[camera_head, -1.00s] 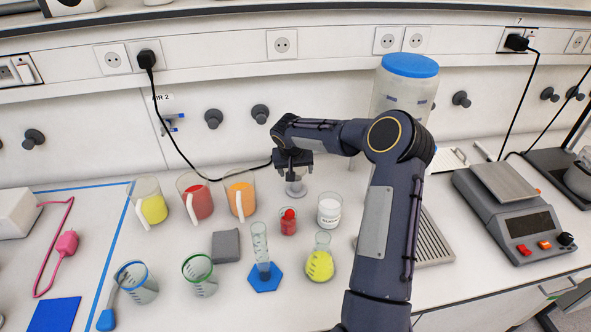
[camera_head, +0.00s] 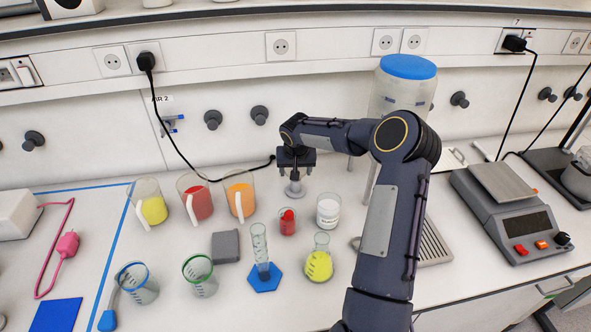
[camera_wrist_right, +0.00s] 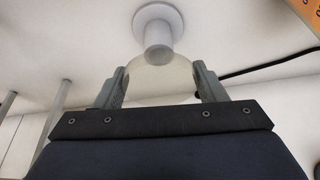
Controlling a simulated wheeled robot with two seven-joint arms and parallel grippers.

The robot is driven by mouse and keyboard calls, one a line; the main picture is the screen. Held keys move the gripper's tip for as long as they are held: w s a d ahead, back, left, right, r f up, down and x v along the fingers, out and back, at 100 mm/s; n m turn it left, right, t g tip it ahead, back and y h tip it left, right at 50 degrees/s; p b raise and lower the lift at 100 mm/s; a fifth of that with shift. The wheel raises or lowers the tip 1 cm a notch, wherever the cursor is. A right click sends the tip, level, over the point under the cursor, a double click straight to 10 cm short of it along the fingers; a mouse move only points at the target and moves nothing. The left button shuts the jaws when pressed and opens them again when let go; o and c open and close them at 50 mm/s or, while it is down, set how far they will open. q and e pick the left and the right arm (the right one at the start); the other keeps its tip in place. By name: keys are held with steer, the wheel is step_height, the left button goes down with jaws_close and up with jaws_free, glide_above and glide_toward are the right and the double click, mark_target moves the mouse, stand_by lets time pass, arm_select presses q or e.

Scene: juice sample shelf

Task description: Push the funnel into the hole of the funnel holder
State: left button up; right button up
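My right gripper (camera_head: 296,165) is above the back of the bench, directly over a small pale funnel holder (camera_head: 295,189). In the right wrist view, its two fingers (camera_wrist_right: 160,86) are set apart on either side of a pale translucent funnel (camera_wrist_right: 160,78) and appear to grip it. The funnel holder shows there as a white upright tube on a round base (camera_wrist_right: 158,14), in line with the funnel. Whether the funnel's stem is inside the hole cannot be seen. My left gripper is not in view.
Red (camera_head: 197,199) and orange (camera_head: 239,196) juice jugs stand left of the holder. A large blue-lidded container (camera_head: 408,90) is behind my arm. A black cable (camera_head: 188,166) runs just left of the gripper.

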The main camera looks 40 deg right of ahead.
steer(key=o, duration=0.4)
steer(key=shift+o, duration=0.2)
steer(key=b+v, duration=0.2)
steer(key=v, duration=0.4)
steer(key=shift+s+a+r, duration=0.1)
steer(key=shift+r, duration=0.25)
steer(key=shift+s+a+r, duration=0.15)
steer(key=shift+r, duration=0.4)
steer(key=s+a+r+n+y, duration=0.1)
steer(key=s+a+r+n, duration=0.1)
steer(key=s+a+r, duration=0.35)
steer(key=s+a+r+n, duration=0.1)
steer(key=s+a+r, duration=0.1)
steer(key=s+a, duration=0.6)
steer(key=s+a+f+n+t+y, duration=0.1)
steer(key=s+a+y, duration=0.1)
steer(key=s+a, duration=0.4)
steer(key=s+a+f+n+t+y, duration=0.1)
steer(key=s+a, duration=0.4)
steer(key=s, duration=0.6)
steer(key=shift+a+f+n+y, duration=0.35)
steer(key=shift+f+y, duration=0.45)
steer(key=shift+y, duration=0.3)
